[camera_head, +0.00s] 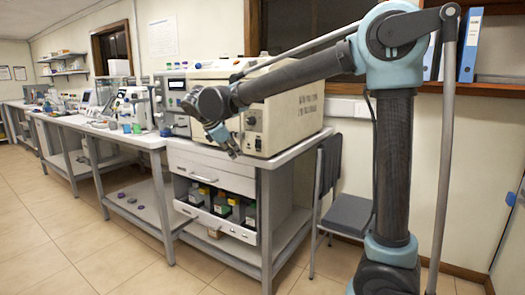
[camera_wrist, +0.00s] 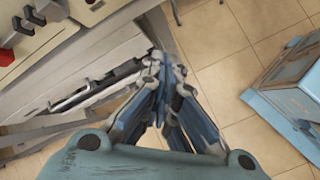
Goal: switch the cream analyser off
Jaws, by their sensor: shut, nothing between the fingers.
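The cream analyser (camera_head: 294,112) is a large boxy machine at the near right end of the bench. My gripper (camera_head: 232,150) hangs in front of its control face, fingers pointing down, and hides part of that face. A dark knob (camera_head: 252,120) shows on the face to the right of my gripper. I cannot tell the switch's position.
The bench (camera_head: 285,153) has a drawer unit (camera_head: 212,176) below, with bottles on an open shelf. In the wrist view, a bar handle (camera_wrist: 95,88) lies left of my fingers. A grey chair (camera_head: 347,212) stands right of the bench. Tiled floor is clear in front.

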